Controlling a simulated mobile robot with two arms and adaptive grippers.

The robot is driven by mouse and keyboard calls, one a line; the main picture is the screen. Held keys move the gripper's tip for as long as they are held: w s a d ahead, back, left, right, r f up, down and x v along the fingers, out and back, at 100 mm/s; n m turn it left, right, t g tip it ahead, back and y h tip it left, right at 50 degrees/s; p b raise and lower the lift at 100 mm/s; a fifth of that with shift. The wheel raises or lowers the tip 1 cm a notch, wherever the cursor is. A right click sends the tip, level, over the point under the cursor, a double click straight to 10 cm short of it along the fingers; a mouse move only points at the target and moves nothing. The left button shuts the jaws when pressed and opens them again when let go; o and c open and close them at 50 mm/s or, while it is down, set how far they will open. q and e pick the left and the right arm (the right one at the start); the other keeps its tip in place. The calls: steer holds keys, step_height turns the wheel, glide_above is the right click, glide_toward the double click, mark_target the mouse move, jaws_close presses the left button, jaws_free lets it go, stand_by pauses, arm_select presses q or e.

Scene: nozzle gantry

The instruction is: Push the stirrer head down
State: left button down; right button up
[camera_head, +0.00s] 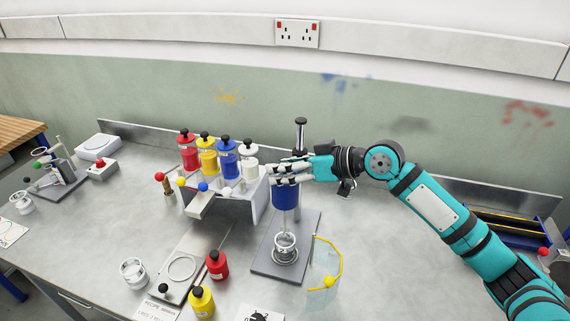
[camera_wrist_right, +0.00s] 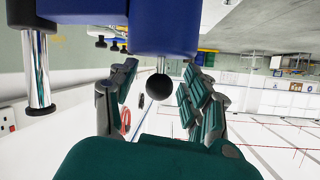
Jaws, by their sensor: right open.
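The stirrer stand has a grey base plate (camera_head: 265,262), an upright post with a black cap (camera_head: 300,122), and a blue stirrer head (camera_head: 285,196) above a clear beaker (camera_head: 285,249). My right gripper (camera_head: 280,173) comes in from the right at the top of the blue head and hides part of it. In the right wrist view the blue head (camera_wrist_right: 165,28) fills the top edge, and a black ball knob (camera_wrist_right: 159,87) hangs between the spread fingers of my right gripper (camera_wrist_right: 160,95). Whether any finger touches the head or knob is unclear. My left gripper is not in view.
A rack (camera_head: 232,208) with red, yellow, blue and white bottles stands left of the stirrer. A yellow-edged clear guard (camera_head: 326,265) stands right of the base. Red (camera_head: 216,266) and yellow (camera_head: 201,302) bottles stand in front. Open bench lies farther right.

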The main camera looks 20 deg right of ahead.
mark_target(285, 200)
steer(key=shift+c, duration=0.7)
jaws_close()
step_height(285, 200, down, 10)
steer(key=b, duration=0.6)
steer(key=shift+r, duration=0.15)
